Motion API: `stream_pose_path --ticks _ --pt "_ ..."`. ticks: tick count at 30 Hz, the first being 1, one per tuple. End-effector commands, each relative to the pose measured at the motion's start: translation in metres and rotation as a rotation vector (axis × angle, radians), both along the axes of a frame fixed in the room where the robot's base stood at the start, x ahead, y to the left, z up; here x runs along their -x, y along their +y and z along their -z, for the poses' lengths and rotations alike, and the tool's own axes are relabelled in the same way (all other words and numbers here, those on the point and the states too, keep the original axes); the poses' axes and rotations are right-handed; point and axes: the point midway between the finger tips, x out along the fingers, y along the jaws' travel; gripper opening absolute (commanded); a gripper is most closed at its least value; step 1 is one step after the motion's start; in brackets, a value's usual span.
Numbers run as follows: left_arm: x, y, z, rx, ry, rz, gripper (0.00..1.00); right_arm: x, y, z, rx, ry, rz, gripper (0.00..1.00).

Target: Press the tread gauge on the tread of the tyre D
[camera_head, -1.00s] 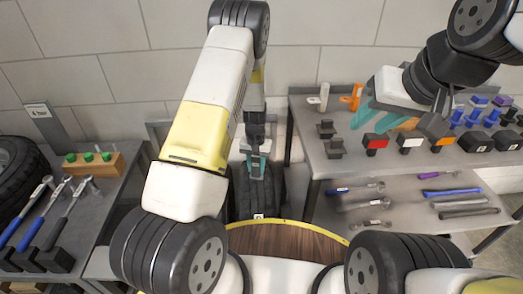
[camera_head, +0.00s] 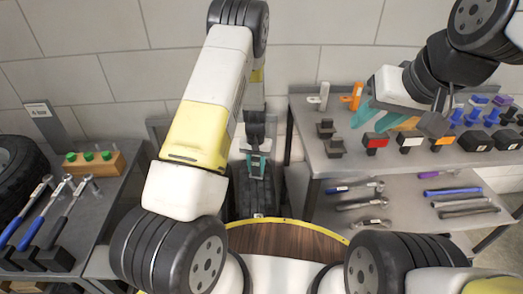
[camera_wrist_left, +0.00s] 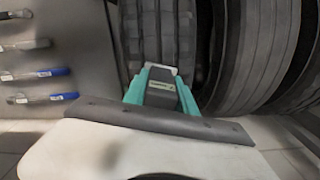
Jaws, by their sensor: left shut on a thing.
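My left gripper (camera_head: 257,164) points down at a dark tyre (camera_head: 262,192) behind the brown round top in the head view. It is shut on the tread gauge, a small dark grey block with a pale end (camera_wrist_left: 161,88) between teal fingers in the left wrist view. The gauge's pale end lies against or just in front of the ribbed tread of a tyre (camera_wrist_left: 165,30); I cannot tell if they touch. The tyre's letter cannot be read. My right gripper (camera_head: 382,116) hangs over the right bench; its teal fingers are partly hidden, and its opening is unclear.
More tyres (camera_wrist_left: 260,45) stand close on the right in the wrist view. A right bench (camera_head: 345,168) carries blocks, with wrenches on the shelf below.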

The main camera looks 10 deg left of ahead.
Motion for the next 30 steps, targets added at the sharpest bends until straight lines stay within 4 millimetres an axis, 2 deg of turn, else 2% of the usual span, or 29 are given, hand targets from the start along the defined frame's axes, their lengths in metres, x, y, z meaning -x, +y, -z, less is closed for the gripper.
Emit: stream_pose_path --ticks 24,30 --pt "0.001 0.000 0.002 -0.001 0.003 0.001 0.00 0.000 0.000 0.000 0.000 0.000 0.000 0.36" --pt "0.001 0.000 -0.010 0.000 0.001 0.001 0.00 0.000 0.000 0.000 0.000 0.000 0.000 0.36"
